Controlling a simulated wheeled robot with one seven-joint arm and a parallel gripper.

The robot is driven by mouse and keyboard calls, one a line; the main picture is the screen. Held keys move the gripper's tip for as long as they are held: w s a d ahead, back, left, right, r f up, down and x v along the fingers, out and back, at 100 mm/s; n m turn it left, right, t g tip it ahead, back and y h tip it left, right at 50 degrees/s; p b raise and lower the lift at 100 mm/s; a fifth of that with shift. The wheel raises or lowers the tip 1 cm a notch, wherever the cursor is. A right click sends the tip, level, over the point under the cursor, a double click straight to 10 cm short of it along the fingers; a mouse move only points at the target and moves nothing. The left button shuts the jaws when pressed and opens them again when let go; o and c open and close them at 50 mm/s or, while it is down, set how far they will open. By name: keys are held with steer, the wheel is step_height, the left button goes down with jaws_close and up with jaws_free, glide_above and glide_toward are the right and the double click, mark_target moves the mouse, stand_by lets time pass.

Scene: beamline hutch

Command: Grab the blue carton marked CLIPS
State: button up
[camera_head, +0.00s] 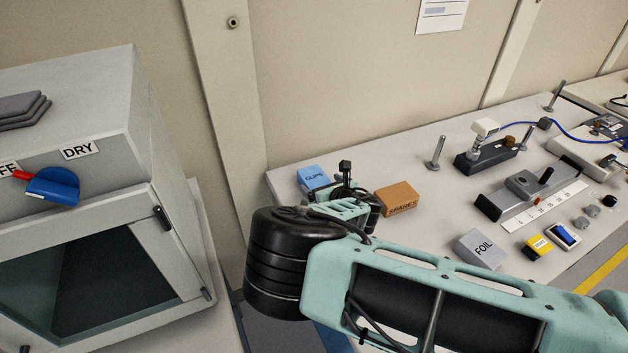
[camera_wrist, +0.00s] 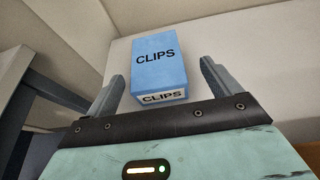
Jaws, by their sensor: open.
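The blue carton marked CLIPS (camera_head: 312,177) lies on the grey-white bench near its left end in the head view, partly hidden behind my arm. In the wrist view the carton (camera_wrist: 158,66) lies ahead of my gripper, with its lettered top and white front label in sight. My gripper (camera_wrist: 165,78) is open and empty, one finger on each side of the carton's near end, with a gap on both sides. I cannot tell how high the fingers are above the bench. In the head view the fingers are mostly hidden by my wrist.
An orange-brown box (camera_head: 399,198) stands right of my wrist. Bench around the carton is clear.

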mark_target(318, 182)
steer(key=shift+w+a+f, duration=0.1)
steer(key=shift+w+a, duration=0.1)
steer(key=shift+w, duration=0.25)
steer(key=shift+p+x, duration=1)
steer(key=shift+x, duration=1.2)
steer(key=shift+s+a+f, duration=0.1)
steer(key=shift+a, duration=0.05)
steer(key=c, duration=1.1)
